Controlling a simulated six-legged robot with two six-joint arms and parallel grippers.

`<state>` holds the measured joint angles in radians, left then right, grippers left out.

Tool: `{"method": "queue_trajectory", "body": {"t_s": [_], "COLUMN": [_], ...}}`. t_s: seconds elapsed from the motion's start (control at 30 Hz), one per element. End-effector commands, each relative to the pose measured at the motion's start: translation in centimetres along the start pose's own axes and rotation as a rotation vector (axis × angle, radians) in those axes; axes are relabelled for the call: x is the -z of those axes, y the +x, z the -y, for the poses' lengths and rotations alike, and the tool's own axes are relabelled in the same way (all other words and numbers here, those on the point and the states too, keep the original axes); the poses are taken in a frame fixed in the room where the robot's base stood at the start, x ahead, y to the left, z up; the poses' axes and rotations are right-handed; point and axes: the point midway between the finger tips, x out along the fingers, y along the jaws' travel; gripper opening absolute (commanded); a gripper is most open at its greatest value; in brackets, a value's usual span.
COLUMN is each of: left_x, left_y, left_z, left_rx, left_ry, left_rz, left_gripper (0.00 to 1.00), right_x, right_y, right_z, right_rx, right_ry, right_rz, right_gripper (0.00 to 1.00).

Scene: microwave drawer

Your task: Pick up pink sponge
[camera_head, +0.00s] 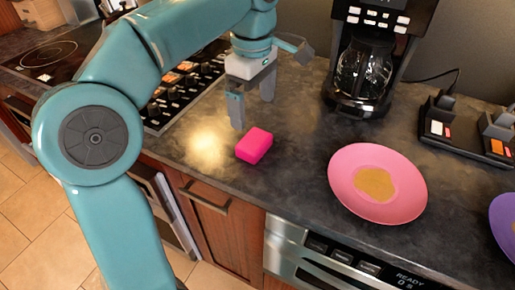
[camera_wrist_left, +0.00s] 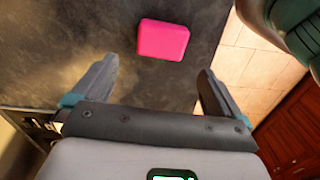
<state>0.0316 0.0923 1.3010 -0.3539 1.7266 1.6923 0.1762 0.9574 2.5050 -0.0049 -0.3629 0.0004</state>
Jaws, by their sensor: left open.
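The pink sponge (camera_head: 254,146) lies on the dark countertop near its front edge, in the middle of the head view. My left gripper (camera_head: 253,108) is above the counter, just behind the sponge in that view, fingers pointing down. It is open and empty, apart from the sponge. In the left wrist view the sponge (camera_wrist_left: 163,40) lies ahead of the gripper (camera_wrist_left: 158,85), between the lines of its two spread fingers. My right gripper is not in view.
A pink plate (camera_head: 345,170) with a brownish patch sits right of the sponge. A coffee maker (camera_head: 367,75) stands behind it. A black device (camera_head: 460,130) is at the right, with a purple plate (camera_head: 505,222) at the edge. A stove (camera_head: 185,85) is at the left.

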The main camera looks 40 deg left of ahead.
Motion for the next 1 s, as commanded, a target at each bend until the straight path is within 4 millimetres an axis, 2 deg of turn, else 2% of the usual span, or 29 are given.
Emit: {"method": "queue_trajectory", "body": {"t_s": [0.03,0.1,0.2,0.37,0.63,0.73,0.97,1.0], "left_x": [0.1,0.0,-0.1,-0.2,-0.6,-0.6,-0.6,-0.6], "left_y": [1.7,3.0,4.3,5.3,9.4,10.1,10.1,10.1], "left_z": [0.1,0.2,0.1,0.0,0.0,-0.1,-0.1,-0.1], "left_rx": [0.003,0.002,0.001,0.001,0.002,0.0,0.0,0.0], "left_ry": [-0.002,-0.002,-0.001,-0.001,-0.001,-0.001,0.0,0.0], "left_rz": [-0.001,0.0,-0.001,0.0,-0.001,0.0,0.0,0.0], "left_gripper": [1.0,1.0,1.0,1.0,1.0,1.0,1.0,0.87], "right_x": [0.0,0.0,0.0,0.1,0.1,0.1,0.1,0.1], "right_y": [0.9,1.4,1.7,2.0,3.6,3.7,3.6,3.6], "right_z": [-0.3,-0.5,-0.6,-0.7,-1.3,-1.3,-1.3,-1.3], "right_rx": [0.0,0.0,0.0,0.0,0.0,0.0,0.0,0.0], "right_ry": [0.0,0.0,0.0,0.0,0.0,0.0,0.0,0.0], "right_rz": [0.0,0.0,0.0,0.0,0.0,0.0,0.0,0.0], "right_gripper": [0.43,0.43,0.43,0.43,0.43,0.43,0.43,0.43]}}
